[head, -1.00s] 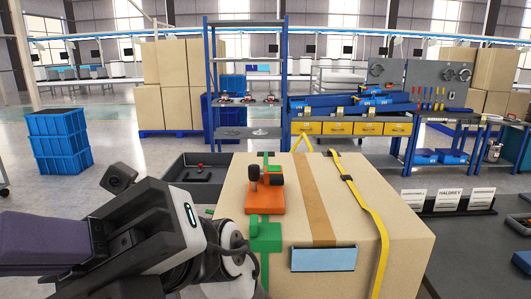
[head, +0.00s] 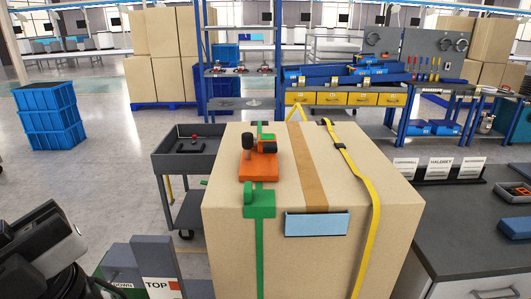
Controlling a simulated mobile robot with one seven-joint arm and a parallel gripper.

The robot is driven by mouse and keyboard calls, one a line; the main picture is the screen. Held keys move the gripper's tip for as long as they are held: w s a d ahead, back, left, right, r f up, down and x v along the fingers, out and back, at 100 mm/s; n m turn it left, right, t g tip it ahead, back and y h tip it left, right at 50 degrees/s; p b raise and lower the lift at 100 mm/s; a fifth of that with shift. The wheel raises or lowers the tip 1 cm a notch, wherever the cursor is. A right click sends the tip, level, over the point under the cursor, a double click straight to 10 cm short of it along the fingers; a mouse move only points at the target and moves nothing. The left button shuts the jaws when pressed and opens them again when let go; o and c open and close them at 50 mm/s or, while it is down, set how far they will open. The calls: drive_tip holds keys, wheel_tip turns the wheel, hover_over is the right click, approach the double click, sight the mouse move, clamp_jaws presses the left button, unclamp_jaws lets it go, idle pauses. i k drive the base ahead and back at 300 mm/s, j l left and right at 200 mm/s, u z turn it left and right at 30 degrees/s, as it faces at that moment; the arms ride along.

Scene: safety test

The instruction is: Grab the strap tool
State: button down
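The strap tool (head: 258,160), orange with black knobs, sits on top of a large cardboard box (head: 225,210). It stands on a green strap (head: 259,235) that runs over the box and down its front. A green buckle (head: 259,201) is on the strap at the box's front top edge. My dark arm shows at the lower left corner, left of the box and well apart from the tool. The end of my gripper (head: 85,288) is cut off by the bottom edge, so its fingers cannot be made out.
A yellow strap (head: 360,180) crosses the box on the right. A dark cart (head: 165,167) stands behind left. A grey panel marked TOP (head: 160,283) is between my arm and the box. A grey counter (head: 460,240) stands at right. Open floor lies at left.

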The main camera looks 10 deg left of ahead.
sight(256, 165)
drive_tip(key=i+u, duration=0.4)
drive_tip(key=i, duration=0.6)
